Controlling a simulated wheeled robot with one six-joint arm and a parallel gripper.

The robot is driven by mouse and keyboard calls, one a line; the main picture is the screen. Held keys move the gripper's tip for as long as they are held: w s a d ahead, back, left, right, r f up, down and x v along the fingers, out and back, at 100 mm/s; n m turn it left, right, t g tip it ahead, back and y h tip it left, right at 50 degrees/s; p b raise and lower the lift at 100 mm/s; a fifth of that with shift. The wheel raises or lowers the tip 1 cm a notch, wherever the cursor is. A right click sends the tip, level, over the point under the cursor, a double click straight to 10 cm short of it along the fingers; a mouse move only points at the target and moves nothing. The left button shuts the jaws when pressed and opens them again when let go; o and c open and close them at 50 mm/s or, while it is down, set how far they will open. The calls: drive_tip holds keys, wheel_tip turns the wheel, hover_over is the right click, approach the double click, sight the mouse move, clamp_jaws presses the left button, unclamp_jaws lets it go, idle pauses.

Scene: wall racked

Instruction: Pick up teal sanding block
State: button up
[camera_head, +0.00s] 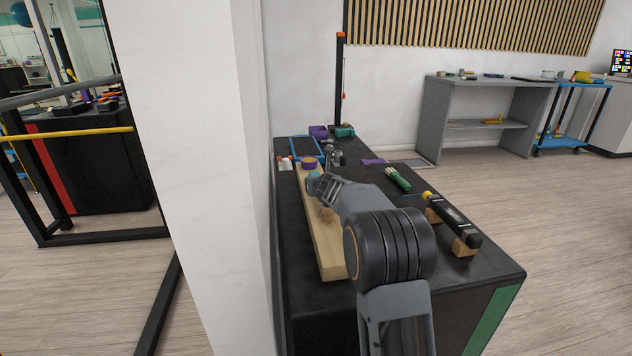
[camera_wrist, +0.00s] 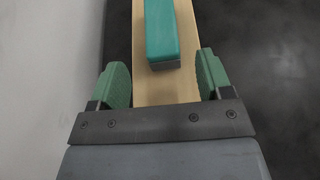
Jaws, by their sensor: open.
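The teal sanding block (camera_wrist: 162,35) lies on a long pale wooden board (camera_wrist: 182,84) in the wrist view, its near end grey underneath. My gripper (camera_wrist: 164,78) is open and empty, with one green finger pad on each side of the board. The block lies just beyond the fingertips, roughly centred between them. In the head view my gripper (camera_head: 319,184) is over the far part of the board (camera_head: 325,245). A small teal patch of the block (camera_head: 314,173) shows there, partly hidden by my gripper.
A green-handled bundle (camera_head: 398,179) and a black tool (camera_head: 452,219) on wooden blocks lie to the right on the black worktop (camera_head: 440,270). A white wall (camera_head: 215,180) runs close along the left.

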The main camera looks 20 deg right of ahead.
drive_tip(key=shift+p+x, duration=0.95)
drive_tip(key=shift+x, duration=2.05)
drive_tip(key=shift+c, duration=0.3)
drive_tip(key=c, duration=1)
